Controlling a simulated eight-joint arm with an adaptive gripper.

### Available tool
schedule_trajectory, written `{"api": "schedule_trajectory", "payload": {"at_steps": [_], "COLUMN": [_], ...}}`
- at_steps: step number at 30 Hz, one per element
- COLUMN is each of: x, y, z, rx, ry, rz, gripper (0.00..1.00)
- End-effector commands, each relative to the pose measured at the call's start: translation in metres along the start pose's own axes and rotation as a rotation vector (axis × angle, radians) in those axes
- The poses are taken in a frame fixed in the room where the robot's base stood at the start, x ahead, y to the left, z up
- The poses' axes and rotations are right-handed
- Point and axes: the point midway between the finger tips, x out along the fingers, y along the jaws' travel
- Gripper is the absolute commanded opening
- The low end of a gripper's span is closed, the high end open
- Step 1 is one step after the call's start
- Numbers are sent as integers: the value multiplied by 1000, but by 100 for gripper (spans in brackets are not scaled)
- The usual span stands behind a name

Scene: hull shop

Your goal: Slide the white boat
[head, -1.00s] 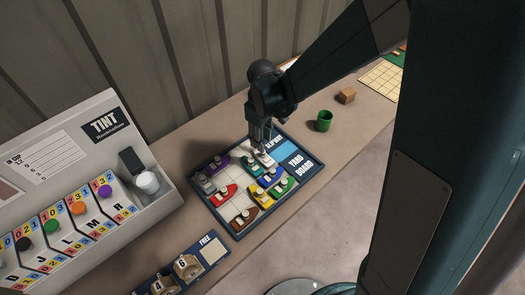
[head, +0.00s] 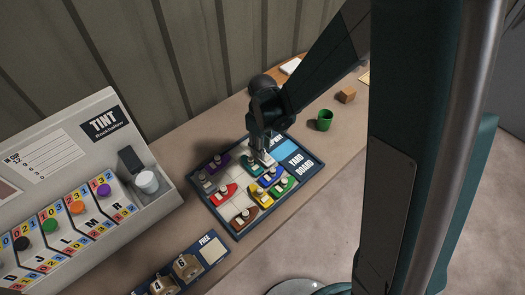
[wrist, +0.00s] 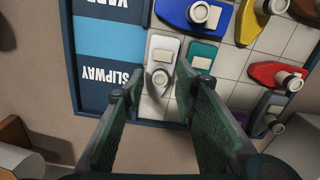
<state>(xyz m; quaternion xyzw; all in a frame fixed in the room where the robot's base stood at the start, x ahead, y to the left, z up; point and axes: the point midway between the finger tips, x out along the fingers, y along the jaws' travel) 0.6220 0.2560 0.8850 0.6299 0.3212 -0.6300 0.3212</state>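The white boat (wrist: 165,50), with a pale round peg, lies on the yard board (wrist: 70,62) beside the light blue slipway strip (wrist: 108,40). In the head view the white boat (head: 264,160) is partly hidden under my gripper (head: 261,150), which points down at it. In the wrist view my gripper (wrist: 159,80) has one finger on each side of the peg, with a gap showing between them. The fingers look open. A teal boat (wrist: 203,54) lies directly right of the white boat, close to the right finger.
Other boats crowd the board: blue (wrist: 196,14), yellow (wrist: 250,22), red (wrist: 276,74) and grey (wrist: 266,112), among several. Pale empty cells show between them. A green cup (head: 324,120) and wooden block (head: 347,95) stand beyond the board; the TINT console (head: 60,200) is left.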

Motion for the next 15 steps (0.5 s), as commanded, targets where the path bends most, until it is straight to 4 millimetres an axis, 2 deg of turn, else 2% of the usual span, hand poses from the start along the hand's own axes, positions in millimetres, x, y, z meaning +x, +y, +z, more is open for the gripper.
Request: {"api": "schedule_trajectory", "payload": {"at_steps": [6,15], "x": [16,22], "y": [0,0], "z": [0,0], "rx": [0,0], "ry": [0,0], "rz": [0,0], "gripper": [29,29]}}
